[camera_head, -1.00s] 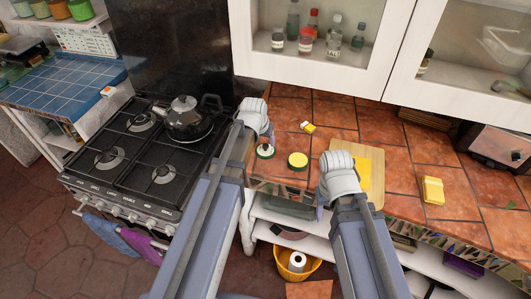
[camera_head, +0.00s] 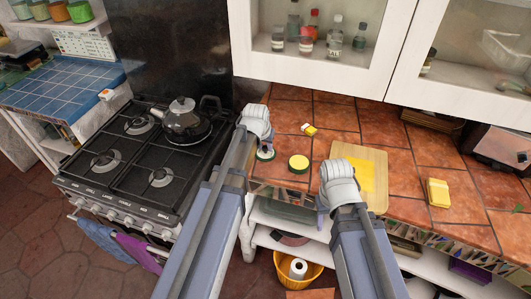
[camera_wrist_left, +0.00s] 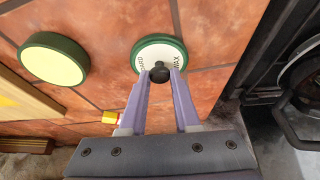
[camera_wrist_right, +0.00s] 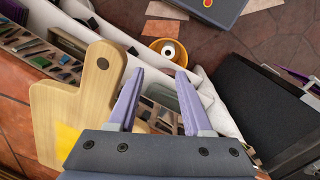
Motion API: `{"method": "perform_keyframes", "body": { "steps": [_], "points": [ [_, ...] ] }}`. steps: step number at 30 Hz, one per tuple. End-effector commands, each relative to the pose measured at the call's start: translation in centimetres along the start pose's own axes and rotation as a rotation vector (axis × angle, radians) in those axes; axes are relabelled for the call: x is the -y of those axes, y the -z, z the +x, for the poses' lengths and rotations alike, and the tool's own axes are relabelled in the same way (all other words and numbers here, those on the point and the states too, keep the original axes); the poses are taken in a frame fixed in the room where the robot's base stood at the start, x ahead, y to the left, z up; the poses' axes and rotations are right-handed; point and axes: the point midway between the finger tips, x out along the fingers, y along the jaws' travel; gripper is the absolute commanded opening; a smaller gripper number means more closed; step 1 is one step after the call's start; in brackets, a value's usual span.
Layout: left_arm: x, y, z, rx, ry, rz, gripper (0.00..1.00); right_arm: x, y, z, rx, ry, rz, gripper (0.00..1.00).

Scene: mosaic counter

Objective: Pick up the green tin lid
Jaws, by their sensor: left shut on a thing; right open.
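The green tin lid (camera_head: 265,155) is round, with a green rim, a white face with dark lettering and a black knob; it lies on the tiled counter near the stove. In the left wrist view the lid (camera_wrist_left: 158,49) is ahead of my left gripper (camera_wrist_left: 160,74), whose fingers are shut on its black knob. I cannot tell any gap between lid and counter. In the head view my left gripper (camera_head: 262,140) partly covers the lid. My right gripper (camera_wrist_right: 158,75) is open and empty, near the counter's front edge by the cutting board.
A green tin with yellow contents (camera_head: 298,163) stands right of the lid. A wooden board (camera_head: 374,184) with a yellow patch, a yellow sponge (camera_head: 437,192) and a small yellow-white item (camera_head: 309,130) lie on the counter. The stove with a kettle (camera_head: 182,121) is at left.

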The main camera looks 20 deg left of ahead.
Motion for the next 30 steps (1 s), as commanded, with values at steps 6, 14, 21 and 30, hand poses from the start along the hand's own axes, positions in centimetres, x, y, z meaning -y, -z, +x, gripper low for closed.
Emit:
{"method": "perform_keyframes", "body": {
  "steps": [6, 14, 21, 30],
  "points": [
    [0.0, 0.0, 0.0, 0.0, 0.0, 0.0, 0.0, 0.0, 0.0, 0.0, 0.0, 0.0, 0.0, 0.5],
    [0.0, 0.0, 0.0, 0.0, 0.0, 0.0, 0.0, 0.0, 0.0, 0.0, 0.0, 0.0, 0.0, 0.5],
    [0.0, 0.2, -0.5, 0.0, 0.0, 0.0, 0.0, -0.1, 0.0, -0.5, 0.0, 0.0, 0.0, 0.5],
    [0.0, 1.4, -3.4, 0.0, 0.0, 0.0, 0.0, -0.3, -0.2, -3.7, 0.0, 0.0, 0.0, 0.5]
  ]
}}
